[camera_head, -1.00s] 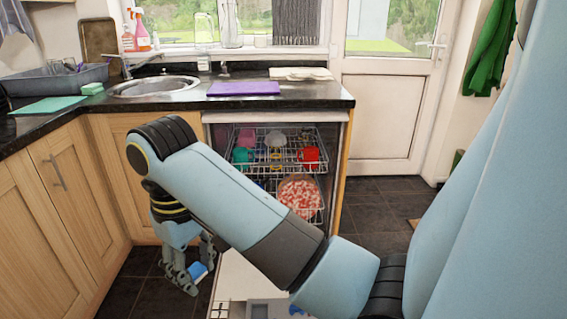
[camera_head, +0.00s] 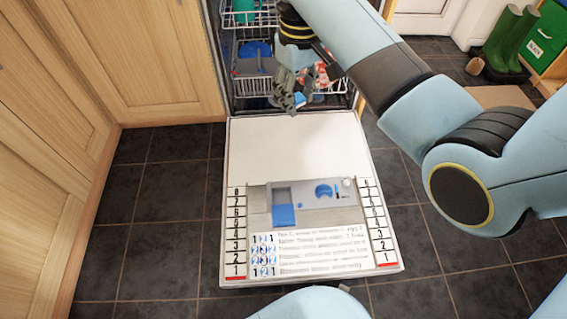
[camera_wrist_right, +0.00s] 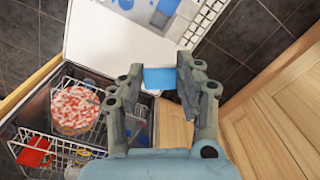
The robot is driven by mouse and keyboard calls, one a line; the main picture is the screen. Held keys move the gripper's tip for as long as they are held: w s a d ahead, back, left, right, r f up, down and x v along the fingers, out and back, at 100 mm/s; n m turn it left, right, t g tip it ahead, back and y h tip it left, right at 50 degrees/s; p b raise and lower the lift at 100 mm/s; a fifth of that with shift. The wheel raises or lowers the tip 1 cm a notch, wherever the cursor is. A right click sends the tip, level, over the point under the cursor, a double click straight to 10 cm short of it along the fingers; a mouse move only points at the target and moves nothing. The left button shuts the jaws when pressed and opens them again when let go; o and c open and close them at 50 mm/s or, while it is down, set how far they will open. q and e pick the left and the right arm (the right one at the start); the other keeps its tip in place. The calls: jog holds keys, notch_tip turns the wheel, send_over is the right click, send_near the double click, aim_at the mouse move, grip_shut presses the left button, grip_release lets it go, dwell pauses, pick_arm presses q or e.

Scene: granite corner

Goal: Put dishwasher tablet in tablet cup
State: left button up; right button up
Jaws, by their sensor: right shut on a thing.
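The dishwasher door (camera_head: 300,150) lies open and flat. The tablet cup (camera_head: 282,194) is a small grey recess in its dispenser panel, with a blue flap (camera_head: 284,215) open on its near side. My right gripper (camera_head: 291,108) hangs above the far end of the door, beyond the cup. It is shut on the dishwasher tablet (camera_wrist_right: 160,77), a blue and white block held between the fingertips in the wrist view. My left gripper is not in view.
Behind my gripper stand the dishwasher racks (camera_head: 250,86) with dishes, including a red and white bowl (camera_wrist_right: 75,110). Wooden cupboards (camera_head: 150,60) flank the left. Dark floor tiles are clear beside the door. Green boots (camera_head: 508,42) stand far right.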

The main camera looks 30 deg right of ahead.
pick_arm(q)
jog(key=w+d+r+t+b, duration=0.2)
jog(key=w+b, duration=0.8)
jog(key=b, duration=1.3)
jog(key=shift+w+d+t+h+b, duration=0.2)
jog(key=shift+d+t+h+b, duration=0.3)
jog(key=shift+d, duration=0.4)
pick_arm(e)
jog(key=w+f+n, duration=0.1)
jog(key=w+f, duration=0.2)
jog(key=f, duration=1.7)
jog(key=w+f+n, duration=0.1)
jog(key=w+f, duration=0.2)
jog(key=f, duration=1.7)
jog(key=shift+n, duration=0.3)
